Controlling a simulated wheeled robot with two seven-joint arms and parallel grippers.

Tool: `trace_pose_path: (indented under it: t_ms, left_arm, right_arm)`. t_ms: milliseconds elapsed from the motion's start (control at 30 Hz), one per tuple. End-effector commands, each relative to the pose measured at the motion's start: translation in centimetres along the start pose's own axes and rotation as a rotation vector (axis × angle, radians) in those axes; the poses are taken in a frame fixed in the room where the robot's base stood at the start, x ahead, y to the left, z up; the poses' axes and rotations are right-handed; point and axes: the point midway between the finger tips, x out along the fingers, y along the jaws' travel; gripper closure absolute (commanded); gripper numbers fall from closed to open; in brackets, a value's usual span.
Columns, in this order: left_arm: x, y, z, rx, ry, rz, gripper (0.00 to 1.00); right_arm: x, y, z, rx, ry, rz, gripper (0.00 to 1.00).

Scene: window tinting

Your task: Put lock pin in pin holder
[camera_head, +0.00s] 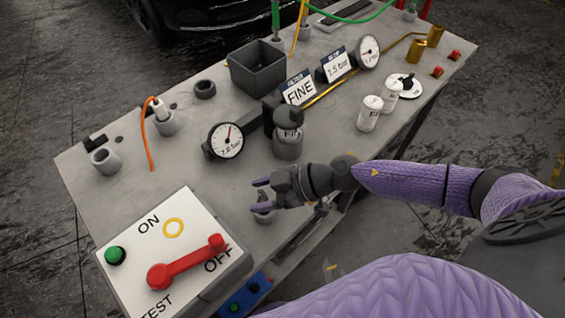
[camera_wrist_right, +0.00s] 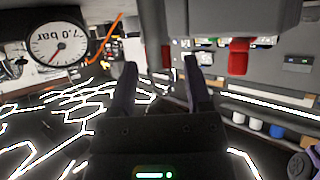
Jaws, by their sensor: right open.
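My right gripper (camera_head: 258,195) is open and empty over the front part of the grey bench. Its two dark fingers (camera_wrist_right: 160,80) stand apart in the right wrist view with nothing between them. A small grey round holder (camera_head: 264,214) shows just below the fingers, partly hidden by them; I cannot tell whether it is the pin holder. A white plug (camera_head: 158,106) on an orange cord stands upright in a grey cylindrical socket (camera_head: 166,125) at the back left. I cannot single out the lock pin for certain. My left gripper is not in view.
A switch panel (camera_head: 128,268) with a red lever (camera_head: 185,263) stands at the front left. A gauge (camera_head: 226,141) and a dark canister (camera_head: 288,120) stand behind the gripper. A grey open box (camera_head: 258,68) and white cans (camera_head: 370,114) stand farther off.

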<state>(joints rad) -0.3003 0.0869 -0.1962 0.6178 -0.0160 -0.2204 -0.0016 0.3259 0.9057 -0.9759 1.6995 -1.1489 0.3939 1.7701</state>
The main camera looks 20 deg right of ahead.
Motion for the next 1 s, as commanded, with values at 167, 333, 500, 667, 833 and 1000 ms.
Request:
trace_pose_path:
  t_ms: [167,333,500,667,833,1000]
  left_arm:
    - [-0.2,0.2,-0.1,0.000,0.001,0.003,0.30]
    - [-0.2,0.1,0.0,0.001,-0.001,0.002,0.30]
    - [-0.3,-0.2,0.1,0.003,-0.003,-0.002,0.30]
    - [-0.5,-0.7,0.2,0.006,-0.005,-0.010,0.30]
    - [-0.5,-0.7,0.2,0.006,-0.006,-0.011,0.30]
    - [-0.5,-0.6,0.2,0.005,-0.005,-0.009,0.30]
  right_arm:
    - [-2.0,0.0,-0.1,0.001,-0.003,0.002,0.37]
    - [-6.5,-0.1,-0.1,-0.001,-0.007,0.000,0.37]
    - [-10.6,-0.1,-0.1,0.004,-0.007,-0.002,0.37]
    - [-12.0,0.0,-0.2,-0.001,-0.002,-0.001,0.37]
    - [-12.2,0.0,-0.3,-0.001,0.000,-0.001,0.37]
    - [-12.2,0.0,-0.3,-0.001,0.000,0.000,0.37]
